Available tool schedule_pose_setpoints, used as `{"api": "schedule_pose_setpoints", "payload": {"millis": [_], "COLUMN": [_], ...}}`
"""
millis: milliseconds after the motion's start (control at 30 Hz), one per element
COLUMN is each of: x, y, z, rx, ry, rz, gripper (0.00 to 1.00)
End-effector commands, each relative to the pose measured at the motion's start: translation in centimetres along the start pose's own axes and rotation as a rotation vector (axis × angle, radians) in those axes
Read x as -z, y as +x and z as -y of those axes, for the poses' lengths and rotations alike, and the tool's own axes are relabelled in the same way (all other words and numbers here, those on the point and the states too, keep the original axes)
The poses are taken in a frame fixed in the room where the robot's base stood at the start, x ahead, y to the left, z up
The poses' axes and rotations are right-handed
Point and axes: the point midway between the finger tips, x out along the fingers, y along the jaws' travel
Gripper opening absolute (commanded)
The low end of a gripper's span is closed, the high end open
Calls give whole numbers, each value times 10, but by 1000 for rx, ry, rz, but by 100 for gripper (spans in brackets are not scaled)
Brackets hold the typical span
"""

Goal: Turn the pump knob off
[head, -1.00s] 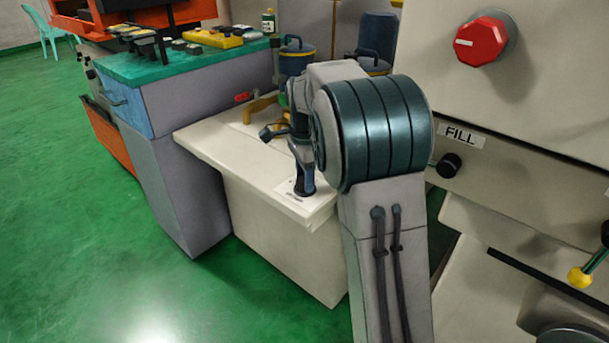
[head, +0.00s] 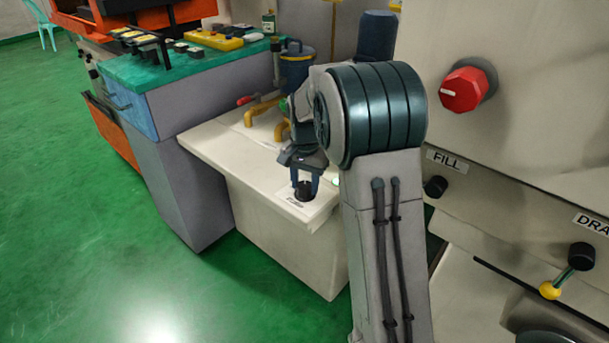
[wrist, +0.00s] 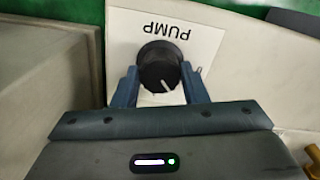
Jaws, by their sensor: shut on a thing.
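The pump knob (wrist: 160,68) is a round black knob with a white pointer line, on a white plate (wrist: 200,40) lettered PUMP. In the wrist view the lettering is upside down and the pointer line slants toward the lower right. My gripper (wrist: 160,88) has its two blue fingers on either side of the knob, shut on it. In the head view the knob (head: 303,190) sits near the front corner of a cream tank top (head: 240,160), with my gripper (head: 304,178) above and around it. Any off mark on the plate is not readable.
A cream machine with a red knob (head: 466,90), a FILL label (head: 446,160) and a yellow-tipped lever (head: 550,290) stands at the right. Yellow pipes (head: 264,108) and a blue canister (head: 297,68) are behind. Green floor is free at the left.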

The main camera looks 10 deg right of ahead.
Motion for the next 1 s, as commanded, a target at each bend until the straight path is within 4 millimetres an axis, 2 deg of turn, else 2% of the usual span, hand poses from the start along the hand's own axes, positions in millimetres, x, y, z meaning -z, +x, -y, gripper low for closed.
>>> {"api": "schedule_pose_setpoints", "payload": {"millis": [600, 1000], "x": [0, 0], "y": [-3, -2], "z": [0, 0], "rx": [1, 1], "ry": [-566, -788], "rz": [-1, -3], "gripper": [17, 17]}}
